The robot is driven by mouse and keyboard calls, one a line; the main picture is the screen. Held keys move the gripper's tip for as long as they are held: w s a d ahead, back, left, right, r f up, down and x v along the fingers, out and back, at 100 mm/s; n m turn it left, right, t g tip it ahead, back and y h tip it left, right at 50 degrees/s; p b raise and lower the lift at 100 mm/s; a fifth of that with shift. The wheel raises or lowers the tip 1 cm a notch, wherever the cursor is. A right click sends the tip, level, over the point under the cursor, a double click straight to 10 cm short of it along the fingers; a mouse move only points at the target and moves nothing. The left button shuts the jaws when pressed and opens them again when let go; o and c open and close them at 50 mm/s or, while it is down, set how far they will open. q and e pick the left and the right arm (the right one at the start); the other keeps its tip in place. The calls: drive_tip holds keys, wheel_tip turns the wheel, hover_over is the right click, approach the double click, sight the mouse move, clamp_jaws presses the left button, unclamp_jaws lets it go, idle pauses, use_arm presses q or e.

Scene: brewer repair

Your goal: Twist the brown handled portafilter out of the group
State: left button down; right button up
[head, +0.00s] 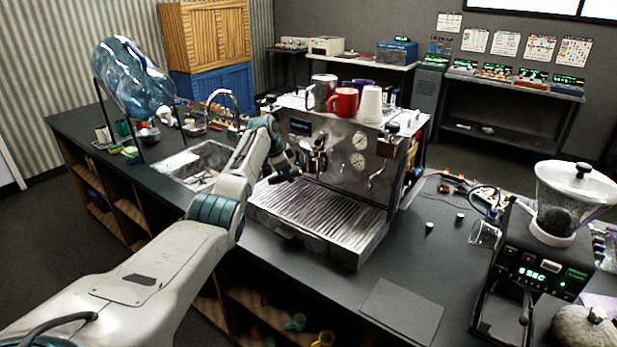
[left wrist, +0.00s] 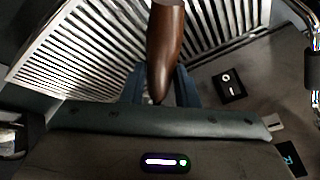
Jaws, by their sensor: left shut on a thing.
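The espresso machine (head: 340,140) stands on the dark counter, with its ribbed drip tray (head: 310,215) at the front. My left gripper (head: 288,170) is at the machine's front left, above the tray and by the group. In the left wrist view, the portafilter's glossy brown handle (left wrist: 165,45) runs down from the top edge between my two bluish fingers (left wrist: 163,88). The left gripper is shut on this handle. The portafilter's head and its seat in the group are hidden in the wrist view and too small to make out in the head view. My right gripper is not in view.
A red mug (head: 343,102), white cups (head: 371,105) and a metal jug (head: 322,92) stand on top of the machine. A sink (head: 195,162) lies left of it, a grinder (head: 545,230) right. A grey mat (head: 403,308) lies in front; the counter between is mostly clear.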

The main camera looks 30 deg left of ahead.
use_arm(q)
drive_tip(key=shift+w+a+m+b, duration=0.2)
drive_tip(key=shift+a+m+b, duration=0.2)
drive_tip(key=shift+b, duration=0.6)
drive_tip(key=shift+h, duration=0.3)
drive_tip(key=shift+w+d, duration=0.1)
idle(0.4)
drive_tip(key=shift+f, duration=0.4)
idle(0.7)
idle(1.0)
drive_tip(key=shift+f+b, duration=0.4)
drive_tip(key=shift+f, duration=0.35)
idle(2.8)
